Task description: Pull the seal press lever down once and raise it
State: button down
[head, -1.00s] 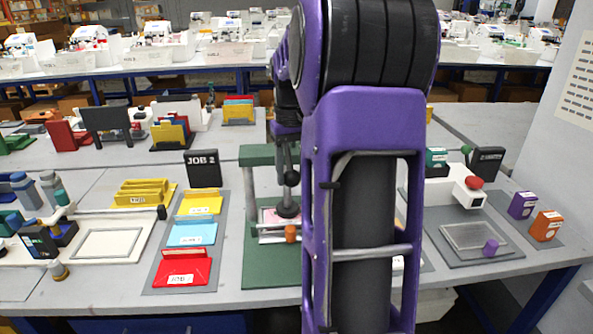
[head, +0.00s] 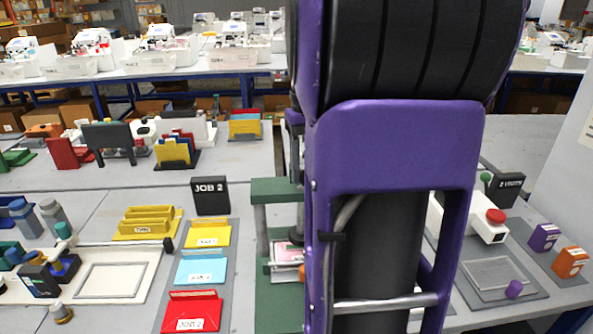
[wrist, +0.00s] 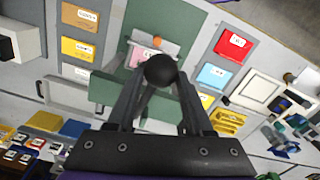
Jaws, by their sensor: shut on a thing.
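The seal press stands on the bench with a green base and green top beam (head: 275,190); my arm covers its right side in the head view. A pink sheet (head: 288,252) lies on the press bed, and it also shows in the wrist view (wrist: 143,56). The lever's black ball knob (wrist: 160,69) is in the wrist view, between the fingertips of my gripper (wrist: 160,82). The gripper is shut on this knob. In the head view my own arm hides the gripper and the knob. How far the lever is tilted cannot be told.
Left of the press are yellow, blue and red trays (head: 201,268) with a black JOB 2 sign (head: 210,195). A white machine with a red button (head: 490,221) and purple and orange boxes (head: 570,262) stand on the right. File racks stand behind.

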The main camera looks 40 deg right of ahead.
jog(key=shift+w+d+r, duration=0.45)
jog(key=shift+w+r, duration=0.1)
jog(key=shift+r, duration=0.2)
jog(key=shift+w+d+r, duration=0.4)
jog(key=shift+w+r, duration=0.1)
jog(key=shift+r, duration=0.2)
jog(key=shift+c, duration=1.6)
grip_release()
jog(key=shift+d+f, duration=0.1)
jog(key=shift+d, duration=0.05)
notch_tip(320, 180, up, 18)
jog(key=shift+f, duration=0.25)
